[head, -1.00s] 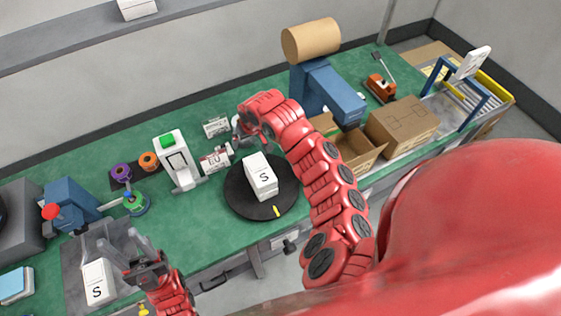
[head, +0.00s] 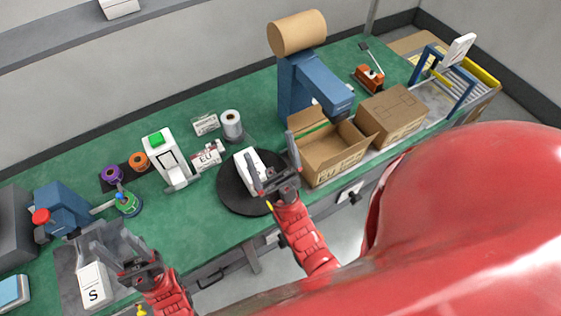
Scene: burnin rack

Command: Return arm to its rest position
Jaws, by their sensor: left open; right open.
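My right gripper (head: 273,176) is open and empty, above the near side of the black round turntable (head: 232,196). A white box (head: 245,160) stands on the turntable, partly hidden behind the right gripper. My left gripper (head: 109,254) is open at the lower left, above a grey mat. A white box marked S (head: 94,284) lies on that mat, just left of and below the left gripper; it appears apart from the fingers, though contact cannot be told.
An open cardboard box (head: 330,155) and a closed one (head: 393,115) stand right of the turntable. A blue tape machine (head: 315,80) stands behind. A white label printer (head: 166,158) and EU label roll (head: 207,157) stand left. Green bench is clear at front centre.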

